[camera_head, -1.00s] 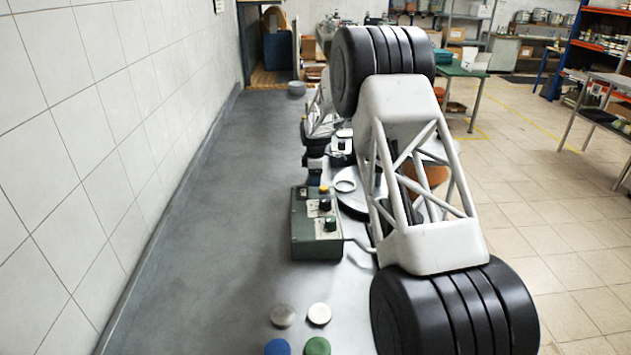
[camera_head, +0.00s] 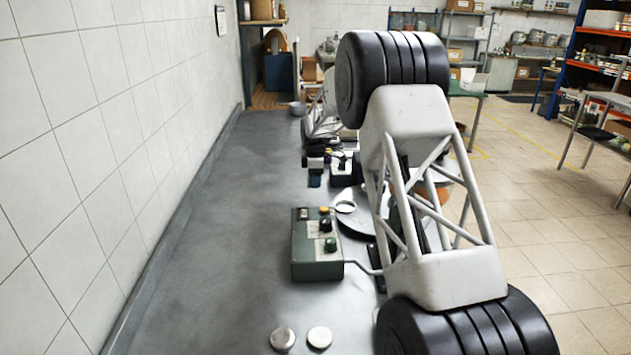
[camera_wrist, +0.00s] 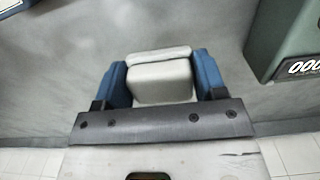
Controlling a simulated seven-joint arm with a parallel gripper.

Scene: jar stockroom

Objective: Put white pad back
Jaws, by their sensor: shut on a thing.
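My gripper (camera_wrist: 161,68) shows in the wrist view, with a blue finger on each side. It is shut on the white pad (camera_wrist: 160,88), a pale block with a rounded, lighter far edge. The pad sits squarely between the fingers, over a grey surface. I cannot tell from this view whether it touches that surface. In the head view my arm hides much of the bench's right side, and I cannot clearly make out the pad there.
A green control box (camera_head: 316,250) with knobs stands on the grey bench (camera_head: 215,240). A round grey plate (camera_head: 356,226) carries a white ring (camera_head: 345,206). Two pale discs, left (camera_head: 283,339) and right (camera_head: 319,337), lie in front. A dark green counter housing (camera_wrist: 290,40) is beside my gripper. The bench's left is clear.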

